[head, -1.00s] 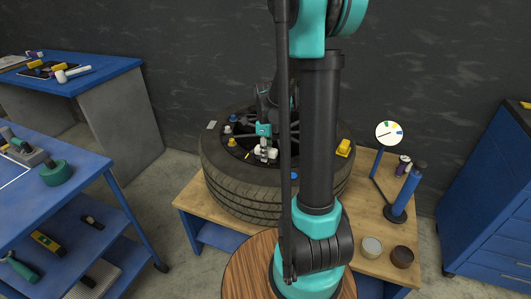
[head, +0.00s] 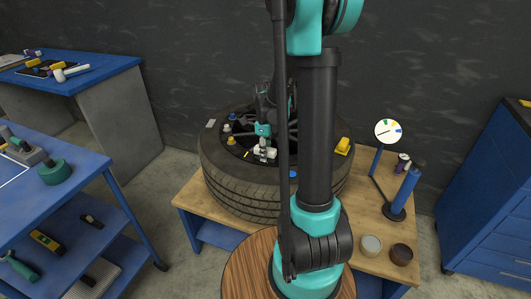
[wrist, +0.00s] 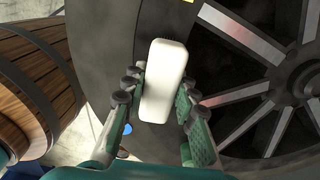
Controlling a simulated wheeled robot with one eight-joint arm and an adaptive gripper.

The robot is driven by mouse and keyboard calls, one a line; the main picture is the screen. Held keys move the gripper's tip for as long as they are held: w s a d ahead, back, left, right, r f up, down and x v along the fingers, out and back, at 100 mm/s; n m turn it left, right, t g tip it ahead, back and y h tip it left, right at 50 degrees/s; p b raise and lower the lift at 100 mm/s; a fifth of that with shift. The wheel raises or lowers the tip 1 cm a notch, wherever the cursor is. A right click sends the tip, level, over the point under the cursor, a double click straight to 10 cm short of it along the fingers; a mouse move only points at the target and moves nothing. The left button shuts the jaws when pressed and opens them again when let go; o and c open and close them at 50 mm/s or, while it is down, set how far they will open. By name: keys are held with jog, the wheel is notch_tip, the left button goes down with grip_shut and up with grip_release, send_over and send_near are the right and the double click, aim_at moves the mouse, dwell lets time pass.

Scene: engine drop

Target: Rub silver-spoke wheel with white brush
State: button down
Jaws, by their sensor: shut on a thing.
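The silver-spoke wheel (head: 243,183) lies flat on a wooden bench, its black tire around a dark rim. In the wrist view its silver spokes (wrist: 237,94) fan out at the right, beside the dark tire (wrist: 107,42). My gripper (head: 263,146) is over the wheel's near inner part, partly behind my arm in the head view. My gripper (wrist: 160,94) is shut on the white brush (wrist: 167,78), a pale rounded block between the fingers. The brush also shows small in the head view (head: 265,153). Its underside is hidden, so I cannot tell whether it touches the wheel.
Small coloured pieces, including a yellow one (head: 343,146), sit on the wheel. The bench (head: 378,223) holds a dial gauge (head: 388,131), a blue cylinder (head: 405,190) and two small pots (head: 371,246). A round wooden-topped thing (head: 243,270) stands in front. Blue tables flank the left.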

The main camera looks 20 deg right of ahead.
aim_at(254, 156)
jog(key=shift+f, duration=0.1)
jog(key=shift+w+a, duration=0.75)
jog(key=shift+a, duration=0.3)
jog(key=shift+w+a, duration=0.75)
jog(key=shift+a, duration=0.25)
notch_tip(254, 156, up, 7)
dwell(0.7)
